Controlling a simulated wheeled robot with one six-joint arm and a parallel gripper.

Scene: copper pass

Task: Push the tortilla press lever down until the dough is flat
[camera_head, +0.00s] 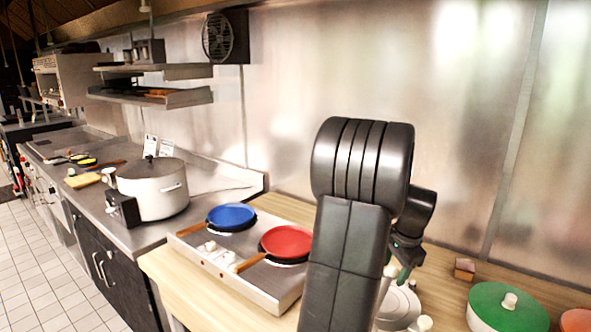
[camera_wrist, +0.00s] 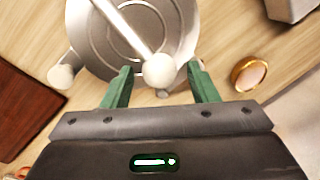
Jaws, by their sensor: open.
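The tortilla press (camera_wrist: 95,30) is a round grey metal disc with ring marks. In the wrist view it lies at the top, and its lever (camera_wrist: 128,35) runs across it to a pale round knob (camera_wrist: 158,70). My gripper (camera_wrist: 163,75) is open, with its green fingers either side of the knob; I cannot tell whether they touch it. In the head view the press (camera_head: 398,305) is partly hidden behind my dark arm. The dough is not visible in either view.
A two-burner stove (camera_head: 235,272) with a blue pan (camera_head: 231,215) and a red pan (camera_head: 287,242) stands left of my arm. A green-lidded pot (camera_head: 508,308) is at right. A small gold-rimmed bowl (camera_wrist: 249,74) sits right of the press. A large pot (camera_head: 155,188) stands farther left.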

